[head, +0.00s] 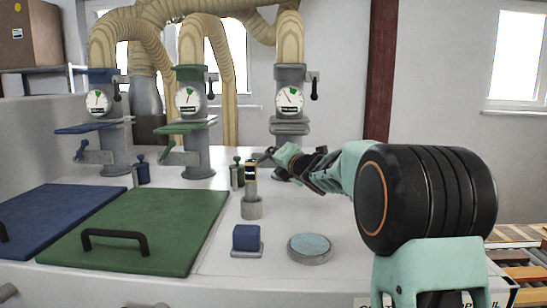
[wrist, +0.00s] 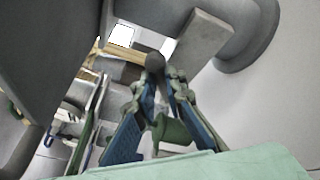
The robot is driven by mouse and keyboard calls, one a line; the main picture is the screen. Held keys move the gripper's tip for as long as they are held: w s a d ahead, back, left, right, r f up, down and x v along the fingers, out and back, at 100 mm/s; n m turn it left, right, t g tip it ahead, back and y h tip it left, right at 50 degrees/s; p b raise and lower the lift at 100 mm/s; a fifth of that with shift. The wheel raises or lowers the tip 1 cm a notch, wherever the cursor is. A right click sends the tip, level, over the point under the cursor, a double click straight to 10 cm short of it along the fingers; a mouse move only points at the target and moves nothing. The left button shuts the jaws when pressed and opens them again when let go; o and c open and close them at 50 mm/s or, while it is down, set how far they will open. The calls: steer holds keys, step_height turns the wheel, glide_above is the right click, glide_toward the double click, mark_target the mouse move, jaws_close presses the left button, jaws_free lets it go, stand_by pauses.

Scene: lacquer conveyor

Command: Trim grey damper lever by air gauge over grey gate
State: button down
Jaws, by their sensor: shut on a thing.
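The grey gate (head: 290,128) stands at the right of three duct stations in the head view. Its round air gauge (head: 290,98) sits above it, with a white face and a green sector; the needle is too small to read surely. The grey damper lever (head: 268,154) sticks out to the left below the gate. My gripper (head: 275,157) is at that lever, partly hiding it. In the wrist view my gripper (wrist: 162,85) has its blue-padded fingers around the lever's dark round knob (wrist: 155,64).
Blue gauge station (head: 97,100) and green gauge station (head: 187,98) stand to the left. Small bottles, a gold-banded post (head: 251,178), a blue block (head: 247,238) and a round pad (head: 310,247) stand on the bench before my gripper. Blue and green lids lie at left.

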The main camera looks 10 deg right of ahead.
steer(key=shift+d+r, duration=0.3)
steer(key=shift+r, duration=0.2)
steer(key=c, duration=2.2)
jaws_free()
steer(key=shift+w, duration=0.1)
steer(key=shift+c, duration=0.2)
steer(key=shift+o, duration=1.3)
steer(key=shift+d+f, duration=0.15)
steer(key=f+v, duration=0.1)
steer(key=v, duration=1.1)
steer(key=shift+a+r, duration=0.25)
steer(key=shift+r, duration=0.1)
